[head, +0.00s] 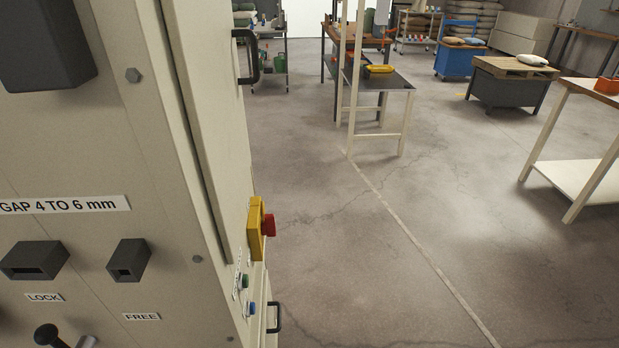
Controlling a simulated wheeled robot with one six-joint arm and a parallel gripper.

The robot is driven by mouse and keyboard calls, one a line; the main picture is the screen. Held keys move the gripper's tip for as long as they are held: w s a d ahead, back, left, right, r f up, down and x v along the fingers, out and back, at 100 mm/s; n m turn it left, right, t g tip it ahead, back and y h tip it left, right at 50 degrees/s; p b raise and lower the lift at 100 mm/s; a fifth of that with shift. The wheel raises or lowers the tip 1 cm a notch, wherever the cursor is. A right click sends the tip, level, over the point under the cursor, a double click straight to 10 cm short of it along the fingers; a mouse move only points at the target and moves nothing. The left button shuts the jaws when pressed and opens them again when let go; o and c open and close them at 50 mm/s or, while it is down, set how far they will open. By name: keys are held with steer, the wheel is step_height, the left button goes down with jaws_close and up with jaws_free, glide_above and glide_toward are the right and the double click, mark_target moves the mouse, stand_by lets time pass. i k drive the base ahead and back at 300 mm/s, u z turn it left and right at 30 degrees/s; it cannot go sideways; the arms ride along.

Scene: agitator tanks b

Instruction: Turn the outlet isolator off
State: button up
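A cream cabinet (205,120) fills the left of the head view, close to the camera. On its right-hand face is a red rotary knob (268,225) on a yellow plate (255,228), seen nearly edge-on. I cannot read a label that names it as the outlet isolator, and its position, on or off, cannot be told. Below it are a green button (244,281) and a blue button (252,308). My gripper is not in view.
The near face carries dark sockets above labels LOCK (45,297) and FREE (142,316), and a black ball-ended lever (47,336). Black handles (247,57) jut from the side face. Open concrete floor (400,235) lies to the right, with a bench (570,165) at far right.

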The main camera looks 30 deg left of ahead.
mark_target(268, 222)
steer(key=i, duration=1.75)
steer(key=u, duration=4.7)
steer(key=k, duration=1.2)
steer(key=z, duration=2.2)
